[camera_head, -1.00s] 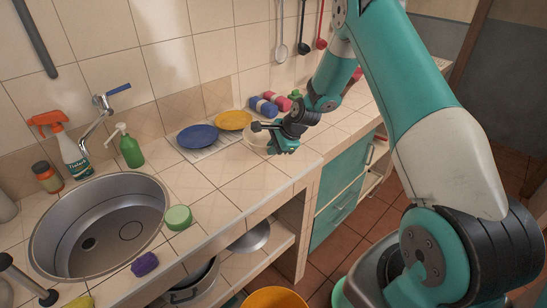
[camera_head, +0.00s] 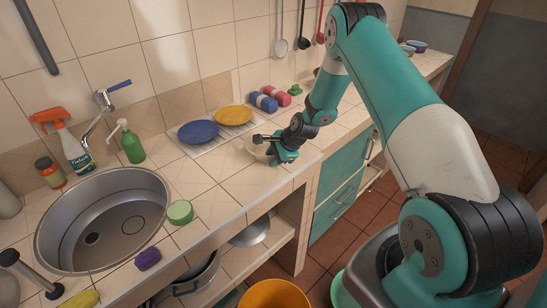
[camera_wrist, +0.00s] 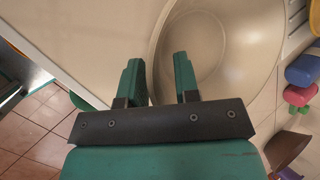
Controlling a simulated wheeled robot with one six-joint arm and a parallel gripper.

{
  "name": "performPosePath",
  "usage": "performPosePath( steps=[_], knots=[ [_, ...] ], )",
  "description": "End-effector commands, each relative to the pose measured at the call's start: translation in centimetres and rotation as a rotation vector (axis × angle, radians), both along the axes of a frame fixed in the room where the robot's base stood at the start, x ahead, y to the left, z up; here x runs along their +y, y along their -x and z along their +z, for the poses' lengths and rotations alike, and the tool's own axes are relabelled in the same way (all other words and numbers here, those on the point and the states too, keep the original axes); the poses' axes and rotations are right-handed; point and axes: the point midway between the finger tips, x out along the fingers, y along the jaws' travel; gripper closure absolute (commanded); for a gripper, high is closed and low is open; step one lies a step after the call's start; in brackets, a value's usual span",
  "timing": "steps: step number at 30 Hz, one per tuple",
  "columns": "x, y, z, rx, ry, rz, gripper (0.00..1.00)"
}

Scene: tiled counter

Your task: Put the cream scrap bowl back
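The cream scrap bowl (camera_head: 257,152) stands on the tiled counter, right of the plates, partly hidden by my gripper (camera_head: 268,147) in the head view. In the wrist view the bowl (camera_wrist: 225,60) fills the upper middle, and its pale inside is empty where it shows. My gripper (camera_wrist: 158,78) is open, with a clear gap between the two green fingers. The bowl's left rim runs between them: the right finger overlaps the bowl's inside, the left finger is outside it. I cannot tell whether either finger touches the wall.
A blue plate (camera_head: 198,131) and a yellow plate (camera_head: 234,115) lie on a rack behind. Blue and pink rolled items (camera_head: 265,102) lie near the wall. A sink (camera_head: 105,215), green sponge-like tub (camera_head: 180,211) and orange bucket (camera_head: 275,295) are to the left and below.

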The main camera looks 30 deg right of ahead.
Motion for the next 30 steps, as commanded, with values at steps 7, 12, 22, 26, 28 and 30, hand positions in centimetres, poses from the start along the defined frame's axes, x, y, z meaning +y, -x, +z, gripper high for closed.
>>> performPosePath(
  steps=[7,12,22,26,28,30],
  knots=[
    [-0.1,0.1,0.3,-0.001,0.000,0.000,0.71],
    [-0.8,1.1,2.2,-0.003,0.002,-0.002,0.71],
    [-2.6,4.3,8.0,-0.003,0.001,-0.001,0.71],
    [-3.1,5.1,9.5,-0.002,0.001,-0.001,0.71],
    [-3.1,5.3,10.0,-0.003,0.003,0.005,0.71],
    [-2.2,5.6,11.1,-0.007,0.015,0.050,0.71]
  ],
)
